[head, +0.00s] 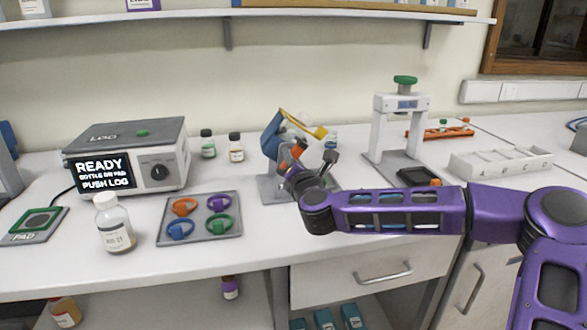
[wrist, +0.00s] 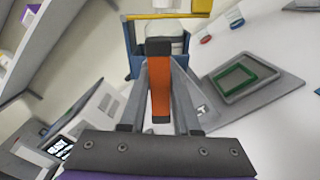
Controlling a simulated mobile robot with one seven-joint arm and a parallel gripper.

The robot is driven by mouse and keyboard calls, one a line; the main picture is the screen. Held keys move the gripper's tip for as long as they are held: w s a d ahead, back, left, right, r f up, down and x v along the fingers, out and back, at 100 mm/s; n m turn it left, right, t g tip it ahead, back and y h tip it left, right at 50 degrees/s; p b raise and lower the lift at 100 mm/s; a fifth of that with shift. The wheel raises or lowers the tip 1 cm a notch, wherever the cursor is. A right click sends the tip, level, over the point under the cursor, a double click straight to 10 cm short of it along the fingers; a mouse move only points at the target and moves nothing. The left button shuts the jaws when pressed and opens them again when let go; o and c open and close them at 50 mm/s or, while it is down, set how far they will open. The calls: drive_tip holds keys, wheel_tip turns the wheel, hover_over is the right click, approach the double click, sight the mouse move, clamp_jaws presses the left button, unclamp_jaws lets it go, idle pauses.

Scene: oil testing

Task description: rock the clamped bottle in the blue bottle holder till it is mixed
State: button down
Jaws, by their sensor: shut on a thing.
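The blue bottle holder (head: 271,136) stands tilted on a grey stand (head: 273,188) in the middle of the bench, with a yellow clamp bar (head: 303,123) across it. An orange handle (wrist: 160,90) sticks out from the holder towards me. My gripper (wrist: 160,105) is shut on this handle, with one finger on each side. In the wrist view the blue holder (wrist: 129,48) and yellow bar (wrist: 165,16) lie just beyond the fingers. A pale shape (wrist: 178,42) under the bar may be the clamped bottle; its contents cannot be made out. In the head view my arm partly covers the holder.
A white labelled bottle (head: 115,226) and a grey tray (head: 208,235) with several coloured rings stand left of the holder. Behind them are a logger (head: 140,150) reading READY and two small bottles. A white press (head: 400,120) and a white rack (head: 500,162) stand right.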

drive_tip(key=shift+f, duration=0.1)
idle(0.3)
drive_tip(key=shift+f+m+b, duration=0.25)
drive_tip(key=shift+m+b, duration=0.15)
drive_tip(key=shift+m, duration=0.4)
drive_tip(key=shift+r+m, duration=0.15)
drive_tip(key=shift+m, duration=0.35)
drive_tip(key=m, duration=0.4)
drive_tip(key=shift+r+m, duration=0.1)
drive_tip(key=shift+m, duration=0.2)
